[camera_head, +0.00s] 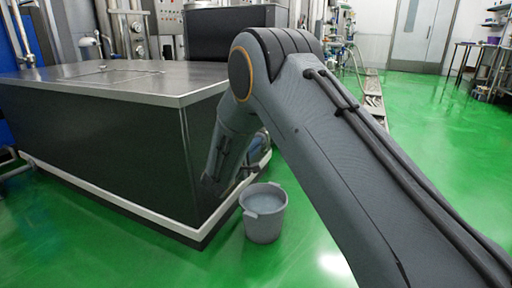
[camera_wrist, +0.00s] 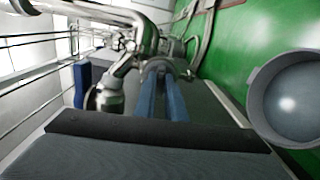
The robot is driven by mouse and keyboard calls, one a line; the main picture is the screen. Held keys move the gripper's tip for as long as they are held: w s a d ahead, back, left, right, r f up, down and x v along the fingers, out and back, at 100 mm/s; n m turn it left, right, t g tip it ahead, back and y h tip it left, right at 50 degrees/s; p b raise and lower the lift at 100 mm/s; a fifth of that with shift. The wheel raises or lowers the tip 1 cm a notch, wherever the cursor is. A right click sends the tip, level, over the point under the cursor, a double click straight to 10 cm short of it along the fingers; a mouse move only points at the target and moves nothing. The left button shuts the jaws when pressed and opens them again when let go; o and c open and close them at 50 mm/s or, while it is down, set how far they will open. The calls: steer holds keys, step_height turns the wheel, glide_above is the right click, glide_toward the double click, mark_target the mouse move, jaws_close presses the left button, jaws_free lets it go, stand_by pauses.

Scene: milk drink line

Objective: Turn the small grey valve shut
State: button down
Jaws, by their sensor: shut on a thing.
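In the wrist view, the two blue fingers of my gripper (camera_wrist: 162,78) reach forward and are shut on a small grey part at their tips, which looks like the small grey valve (camera_wrist: 157,65). Only its rounded top shows past the fingers. How far the valve is turned cannot be told. In the head view my own arm and the dark tank hide the valve and most of my gripper.
A grey bucket (camera_head: 263,218) stands on the green floor beside the dark steel-topped tank (camera_head: 100,135); it also shows at the right of the wrist view (camera_wrist: 262,100). Shiny steel pipes (camera_wrist: 140,22) run close ahead of my fingers. Open floor lies right of my arm.

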steer(key=shift+s+a+f+m, duration=0.1)
steer(key=shift+m, duration=0.4)
steer(key=c, duration=1.8)
jaws_free()
steer(key=p+v, duration=0.3)
steer(key=v, duration=0.4)
steer(key=shift+s+a, duration=0.1)
steer(key=shift+s, duration=0.25)
